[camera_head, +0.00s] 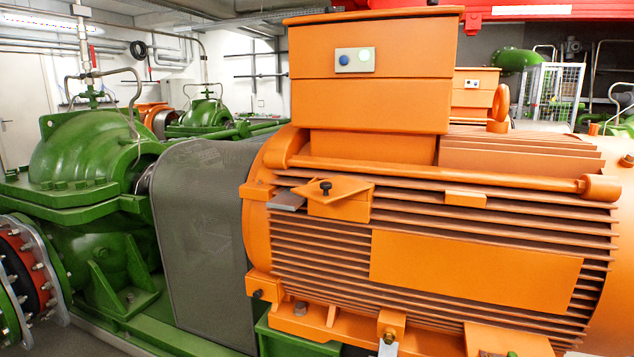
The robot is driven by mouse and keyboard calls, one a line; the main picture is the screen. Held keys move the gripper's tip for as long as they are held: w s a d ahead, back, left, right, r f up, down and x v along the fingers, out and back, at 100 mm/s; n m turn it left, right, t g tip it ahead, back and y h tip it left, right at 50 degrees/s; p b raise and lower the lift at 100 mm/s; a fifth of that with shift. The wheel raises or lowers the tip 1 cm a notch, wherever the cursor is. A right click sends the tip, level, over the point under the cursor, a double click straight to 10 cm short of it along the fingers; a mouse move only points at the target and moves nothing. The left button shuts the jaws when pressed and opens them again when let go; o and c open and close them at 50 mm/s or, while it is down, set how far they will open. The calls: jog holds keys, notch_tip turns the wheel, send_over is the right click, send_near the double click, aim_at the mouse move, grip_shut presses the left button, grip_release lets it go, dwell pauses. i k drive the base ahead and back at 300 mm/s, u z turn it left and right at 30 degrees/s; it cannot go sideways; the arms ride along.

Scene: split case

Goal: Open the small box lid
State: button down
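The small box (345,211) is an orange box on the side of the large ribbed orange motor, left of the middle in the head view. Its lid (348,187) is a flat orange plate lying on top, and it looks turned at an angle to the box. A black knob (326,187) stands up from the lid near its left part. I cannot see inside the box. My gripper is not in view.
A big orange terminal box (372,75) with a blue and a pale green button rises above the small box. A thick orange bar (450,173) runs behind it. A grey plate (285,201) sticks out at its left. A grey mesh guard (203,240) and green pump (88,165) stand left.

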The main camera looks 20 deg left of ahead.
aim_at(334, 182)
jog(key=u, duration=0.6)
jog(key=i, duration=0.8)
jog(key=z, duration=0.6)
